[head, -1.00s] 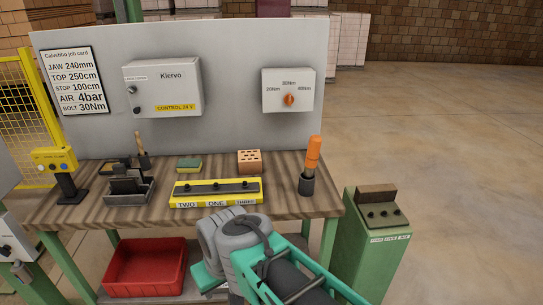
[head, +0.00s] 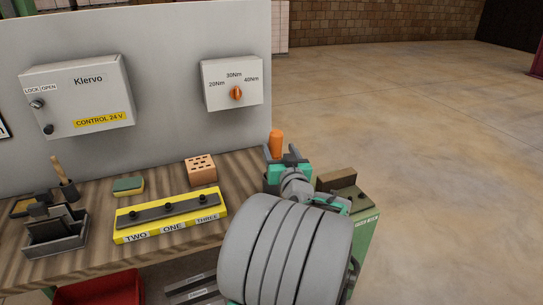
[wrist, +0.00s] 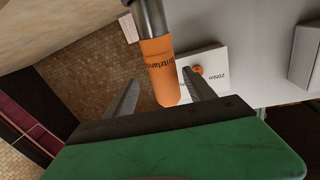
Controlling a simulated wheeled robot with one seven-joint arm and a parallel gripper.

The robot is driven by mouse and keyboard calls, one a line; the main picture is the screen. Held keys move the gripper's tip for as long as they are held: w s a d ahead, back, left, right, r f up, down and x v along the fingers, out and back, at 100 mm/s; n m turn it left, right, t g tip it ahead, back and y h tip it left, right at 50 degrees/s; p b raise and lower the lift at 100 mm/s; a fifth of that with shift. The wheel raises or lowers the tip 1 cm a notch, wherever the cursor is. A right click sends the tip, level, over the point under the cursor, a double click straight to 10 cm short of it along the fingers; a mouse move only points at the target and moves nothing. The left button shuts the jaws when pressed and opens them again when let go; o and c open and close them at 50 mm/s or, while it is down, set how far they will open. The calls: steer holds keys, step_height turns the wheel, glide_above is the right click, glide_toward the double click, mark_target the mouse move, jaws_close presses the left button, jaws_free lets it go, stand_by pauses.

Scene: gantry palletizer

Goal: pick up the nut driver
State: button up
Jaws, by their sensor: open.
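The nut driver has an orange handle (head: 276,144) that stands up at the right end of the bench in the head view. In the wrist view the orange handle (wrist: 160,72), with dark lettering, lies between the two grey fingers, with a grey metal part beyond it at the top edge. My gripper (wrist: 159,78) is open, with a finger on either side of the handle and visible gaps. In the head view my gripper (head: 288,162) is in front of the handle and hides its lower part. The dark holder cup (head: 269,185) is mostly hidden.
A yellow block labelled TWO, ONE, THREE (head: 133,238), a brick (head: 201,170) and a sponge (head: 128,186) are on the bench. A switch box (head: 222,98) is on the panel behind. A green pedestal (head: 367,225) stands right of the bench.

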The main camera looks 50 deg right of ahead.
steer(key=x, duration=0.2)
steer(key=p+x, duration=0.1)
steer(key=x, duration=0.2)
steer(key=shift+w+p, duration=0.3)
steer(key=shift+w, duration=0.2)
steer(key=shift+a, duration=0.1)
steer(key=shift+c, duration=0.2)
steer(key=shift+s+f, duration=0.1)
jaws_close()
